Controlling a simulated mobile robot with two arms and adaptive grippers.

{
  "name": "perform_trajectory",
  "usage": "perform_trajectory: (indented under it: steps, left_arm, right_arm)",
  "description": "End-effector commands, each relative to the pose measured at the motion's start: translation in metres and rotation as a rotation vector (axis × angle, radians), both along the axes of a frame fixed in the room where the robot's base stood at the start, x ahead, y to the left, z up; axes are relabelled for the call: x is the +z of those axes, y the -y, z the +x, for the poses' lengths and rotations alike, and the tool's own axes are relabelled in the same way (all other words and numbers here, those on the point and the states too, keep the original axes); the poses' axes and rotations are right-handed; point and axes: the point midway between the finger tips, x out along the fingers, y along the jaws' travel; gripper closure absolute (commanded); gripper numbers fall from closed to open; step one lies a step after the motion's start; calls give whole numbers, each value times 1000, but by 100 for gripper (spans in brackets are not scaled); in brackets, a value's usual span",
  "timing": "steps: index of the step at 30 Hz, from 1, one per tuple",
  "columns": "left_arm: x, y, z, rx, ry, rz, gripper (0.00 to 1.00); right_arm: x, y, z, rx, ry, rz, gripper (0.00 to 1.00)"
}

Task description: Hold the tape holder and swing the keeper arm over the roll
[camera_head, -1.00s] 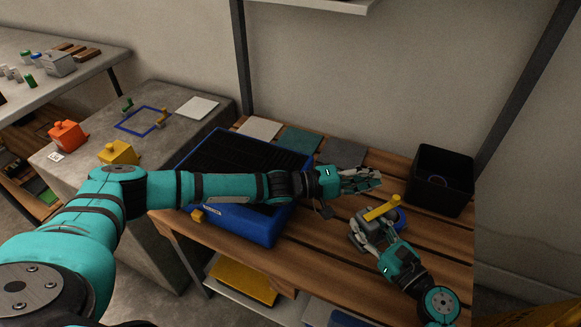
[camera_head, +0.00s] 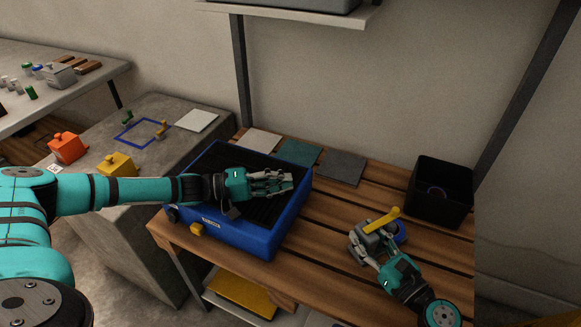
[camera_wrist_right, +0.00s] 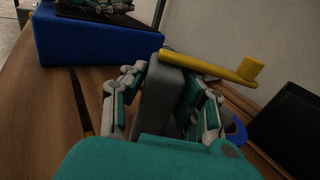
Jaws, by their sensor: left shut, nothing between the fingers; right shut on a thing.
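The tape holder is a grey block (camera_head: 368,231) on the slatted wooden bench. Its yellow keeper arm (camera_head: 382,220) lies across the top and points to the far right, ending in an upright knob. The blue roll (camera_head: 402,233) shows partly at the holder's right side; I cannot tell whether the arm's end is over it. My right gripper (camera_head: 366,246) is shut on the grey body, one finger on each side. The right wrist view shows the grey body (camera_wrist_right: 160,100), keeper arm (camera_wrist_right: 205,66) and roll's edge (camera_wrist_right: 237,131). My left gripper (camera_head: 284,183) is shut and empty above the blue tray.
The blue tray (camera_head: 245,236) with a dark ribbed top stands left of the holder. A black bin (camera_head: 440,206) is at the right rear. Flat white, green and grey tiles (camera_head: 342,167) lie along the bench's back. Bare slats lie between tray and holder.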

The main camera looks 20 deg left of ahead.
Motion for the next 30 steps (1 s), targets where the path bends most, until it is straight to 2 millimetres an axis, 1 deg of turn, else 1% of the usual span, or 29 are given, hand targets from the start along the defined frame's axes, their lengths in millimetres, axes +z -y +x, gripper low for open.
perform_trajectory:
  steps: [8,9,15,24,26,30]
  left_arm:
    - [0,-2,-1,0,0,0,100]
    - [0,-2,-1,0,0,0,100]
    - [0,-2,-1,0,1,1,100]
    - [0,-2,-1,0,1,1,100]
    - [0,-2,-1,0,1,1,100]
    - [0,-2,-1,0,1,1,100]
  right_arm:
    - [1,0,0,0,1,0,100]
    - [1,0,0,0,1,0,69]
    - [1,0,0,0,1,0,44]
    - [0,2,-1,0,0,0,44]
    - [0,6,-4,-1,1,-1,44]
    - [-1,24,-18,0,-2,-2,44]
